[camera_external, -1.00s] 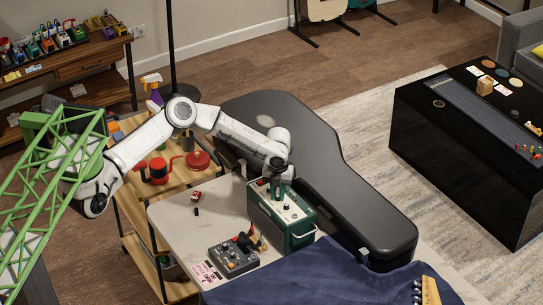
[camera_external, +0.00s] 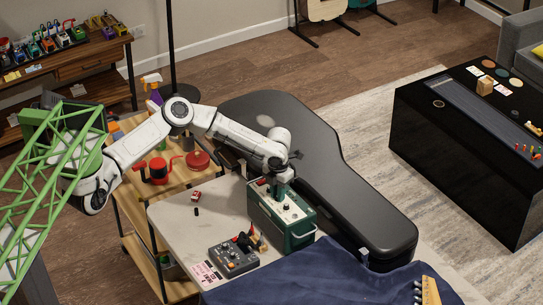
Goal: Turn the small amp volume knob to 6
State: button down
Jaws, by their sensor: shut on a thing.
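The small amp (camera_external: 282,220) is a dark green box with a pale control panel on top and a light handle at its right end. It stands on the pale table top. My gripper (camera_external: 277,188) points down at the far left end of the amp's top panel and is shut on a small knob there. The gripper covers the knob, so its pointer and the number it faces cannot be seen. Other small controls (camera_external: 292,207) show on the panel to the right of the gripper.
A grey pedal box (camera_external: 233,257) with small coloured parts beside it stands in front of the amp. A black guitar case (camera_external: 345,195) lies close behind. A blue cloth (camera_external: 320,275) covers the front right. The table's left part (camera_external: 175,216) is mostly clear.

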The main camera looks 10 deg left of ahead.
jog(key=m, duration=0.4)
jog(key=shift+m, duration=0.3)
jog(key=m, duration=0.4)
jog(key=shift+m, duration=0.3)
jog(key=m, duration=0.4)
jog(key=shift+m+b, duration=0.6)
jog(key=shift+m, duration=1.9)
jog(key=shift+r, duration=0.1)
jog(key=c, duration=1)
grip_release()
jog(key=shift+c, duration=0.2)
notch_tip(320, 180, up, 11)
jog(key=shift+b, duration=0.3)
